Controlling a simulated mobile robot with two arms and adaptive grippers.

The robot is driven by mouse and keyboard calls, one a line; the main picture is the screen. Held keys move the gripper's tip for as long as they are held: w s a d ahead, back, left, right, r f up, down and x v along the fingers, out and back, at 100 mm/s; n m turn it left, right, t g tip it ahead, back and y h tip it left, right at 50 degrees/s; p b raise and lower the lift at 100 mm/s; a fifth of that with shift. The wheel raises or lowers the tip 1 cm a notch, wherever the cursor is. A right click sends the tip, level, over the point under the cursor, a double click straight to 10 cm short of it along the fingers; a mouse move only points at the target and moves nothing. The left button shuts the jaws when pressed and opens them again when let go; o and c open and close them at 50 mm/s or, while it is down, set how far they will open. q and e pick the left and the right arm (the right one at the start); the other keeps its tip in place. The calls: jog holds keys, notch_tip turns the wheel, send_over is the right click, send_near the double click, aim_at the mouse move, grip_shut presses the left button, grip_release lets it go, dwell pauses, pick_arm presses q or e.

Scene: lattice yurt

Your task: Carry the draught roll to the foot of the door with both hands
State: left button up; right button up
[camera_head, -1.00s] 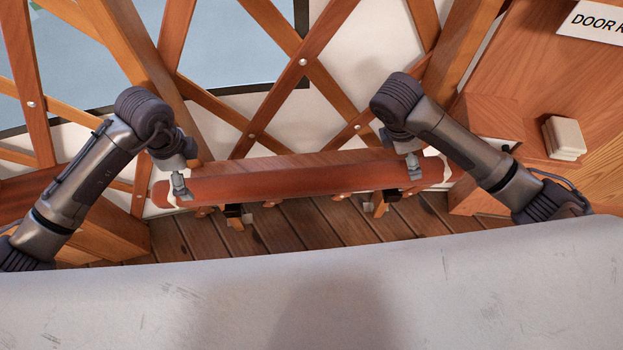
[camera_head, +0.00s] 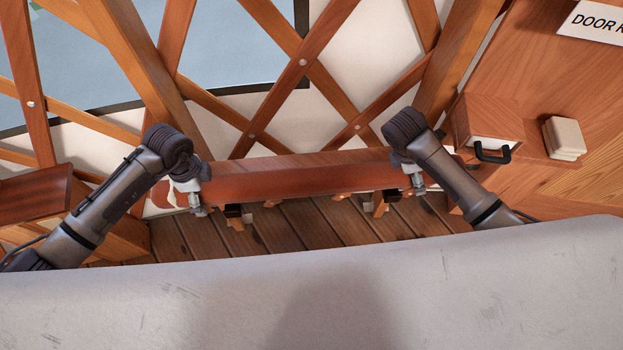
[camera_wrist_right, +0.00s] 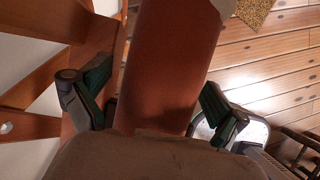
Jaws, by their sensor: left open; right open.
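The draught roll (camera_head: 300,182) is a long red-brown bolster with pale ends, lying level in front of the lattice wall, above the plank floor. My left gripper (camera_head: 195,203) is at its left end; its fingers partly hide each other and the roll's end. My right gripper (camera_head: 415,182) is at its right end. In the right wrist view the roll (camera_wrist_right: 170,65) runs between the open fingers of my right gripper (camera_wrist_right: 155,105), one on each side, with a gap at the left finger. The door's foot cannot be made out.
Dark brackets (camera_head: 233,215) show under the roll. At right are a wooden box with a black handle (camera_head: 493,155), a pale block (camera_head: 564,138) and a sign reading "DOOR R" (camera_head: 597,22), cut off. A pale, scuffed surface (camera_head: 310,290) fills the foreground.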

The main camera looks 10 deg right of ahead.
pick_arm(q)
grip_shut()
pick_arm(e)
grip_shut()
pick_arm(q)
jog(key=shift+r, duration=0.1)
pick_arm(e)
jog(key=shift+r, duration=0.1)
